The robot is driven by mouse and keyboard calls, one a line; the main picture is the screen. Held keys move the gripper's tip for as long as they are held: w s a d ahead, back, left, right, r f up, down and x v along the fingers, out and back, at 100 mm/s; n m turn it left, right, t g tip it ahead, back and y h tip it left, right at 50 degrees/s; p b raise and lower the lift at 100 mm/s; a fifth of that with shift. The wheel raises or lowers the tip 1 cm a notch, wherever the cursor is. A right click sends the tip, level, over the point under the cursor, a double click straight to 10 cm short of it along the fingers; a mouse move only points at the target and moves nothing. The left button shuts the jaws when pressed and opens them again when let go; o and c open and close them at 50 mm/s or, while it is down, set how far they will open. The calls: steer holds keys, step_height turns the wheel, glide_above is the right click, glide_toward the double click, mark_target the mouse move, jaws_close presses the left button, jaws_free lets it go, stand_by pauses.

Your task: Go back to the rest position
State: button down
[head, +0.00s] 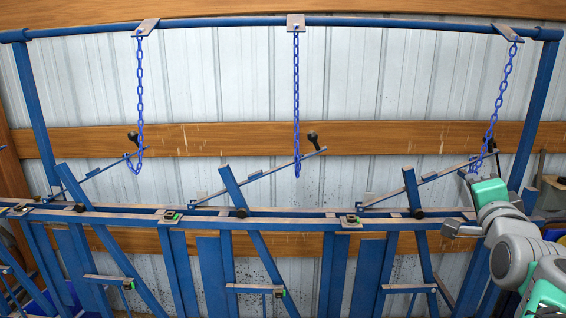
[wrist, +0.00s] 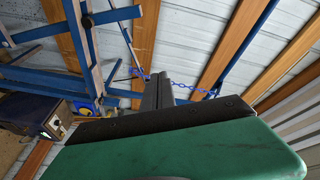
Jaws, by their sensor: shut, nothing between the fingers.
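My gripper (head: 468,175) is at the right of the head view, beside the lower end of the right blue chain (head: 503,85). In the wrist view its dark fingers (wrist: 158,90) are together with nothing between them. The right chain also shows there (wrist: 190,87), behind the fingertips; I cannot tell whether they touch. The right lever (head: 425,184) slants up to a black knob beside this chain. The middle chain (head: 296,100) and left chain (head: 140,100) hang down near their own slanted levers.
A blue top bar (head: 220,21) holds the chains. A long blue lower rail (head: 300,223) with upright and slanted posts runs across the front. A dark box (wrist: 35,113) sits at the left of the wrist view. A corrugated wall with wooden beams stands behind.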

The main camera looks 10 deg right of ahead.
steer(key=w+a+f+n+g+y, duration=0.2)
steer(key=a+f+n+g+y, duration=0.15)
steer(key=a+f, duration=0.55)
steer(key=w+a+f+n+g+y, duration=0.25)
steer(key=a+f+n, duration=0.35)
steer(key=f, duration=0.4)
steer(key=s+a+f+n+g+y, duration=0.2)
steer(key=s+a+f+n+g, duration=0.65)
steer(key=s+a+f, duration=0.9)
steer(key=shift+t, duration=0.75)
steer(key=w+r, duration=0.1)
steer(key=r, duration=0.1)
steer(key=w+r, duration=0.1)
steer(key=r, duration=0.1)
steer(key=shift+w+d+p, duration=0.1)
steer(key=shift+w+p, duration=0.25)
steer(key=shift+w, duration=0.05)
